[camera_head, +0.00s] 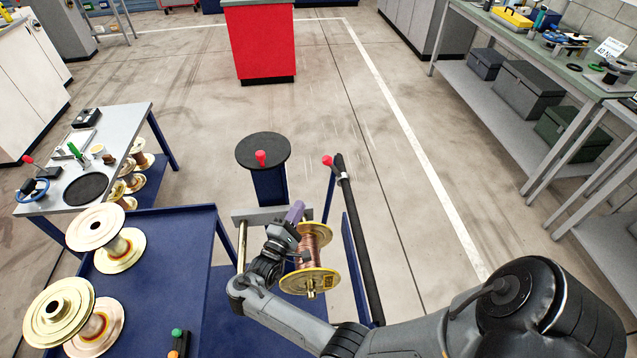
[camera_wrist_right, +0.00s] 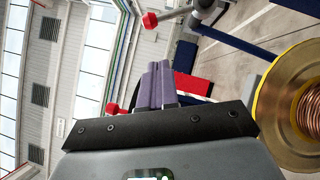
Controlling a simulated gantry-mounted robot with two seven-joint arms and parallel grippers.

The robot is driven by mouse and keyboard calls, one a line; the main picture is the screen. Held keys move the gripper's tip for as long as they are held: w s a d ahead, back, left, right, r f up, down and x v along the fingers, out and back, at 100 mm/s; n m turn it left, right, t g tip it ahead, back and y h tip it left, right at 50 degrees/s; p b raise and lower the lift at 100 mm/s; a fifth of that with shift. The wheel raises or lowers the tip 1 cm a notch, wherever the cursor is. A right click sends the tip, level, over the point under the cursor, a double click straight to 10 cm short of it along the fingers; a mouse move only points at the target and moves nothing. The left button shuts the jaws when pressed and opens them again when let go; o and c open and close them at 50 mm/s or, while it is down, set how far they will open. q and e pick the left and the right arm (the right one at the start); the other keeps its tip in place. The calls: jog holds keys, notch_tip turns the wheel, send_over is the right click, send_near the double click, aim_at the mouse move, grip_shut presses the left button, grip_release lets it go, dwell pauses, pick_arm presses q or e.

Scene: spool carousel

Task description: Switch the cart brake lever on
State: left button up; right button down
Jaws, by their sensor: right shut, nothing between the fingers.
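The cart brake lever appears to be the red-knobbed lever (camera_head: 327,160) on a blue stalk beside the top end of the cart's black handle bar (camera_head: 357,235). In the right wrist view a red knob (camera_wrist_right: 150,20) shows at the top, beside a dark bar. My right gripper (camera_head: 295,212) is shut and empty, its purple fingers together, below and left of that knob in the head view. The purple fingers also show in the wrist view (camera_wrist_right: 158,85), apart from the knob. My left gripper is not in view.
A copper-wound spool (camera_head: 312,257) with gold flanges stands close beside my right gripper. A black round disc (camera_head: 263,150) with another red knob is behind it. A blue table (camera_head: 165,235) with gold spools is at the left. Open floor lies beyond.

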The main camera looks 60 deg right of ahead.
aim_at(333, 168)
pick_arm(q)
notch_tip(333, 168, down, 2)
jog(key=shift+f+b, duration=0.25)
jog(key=shift+b, duration=0.5)
pick_arm(e)
jog(key=w, duration=0.1)
jog(key=w+r, duration=0.1)
jog(key=w+m, duration=0.1)
jog(key=shift+a+r, duration=0.2)
jog(key=shift+a, duration=0.05)
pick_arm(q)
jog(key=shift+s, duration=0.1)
pick_arm(e)
jog(key=shift+d, duration=0.1)
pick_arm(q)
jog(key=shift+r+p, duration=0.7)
pick_arm(e)
jog(key=s+x, duration=0.3)
jog(key=x, duration=0.9)
jog(key=shift+d+r, duration=0.45)
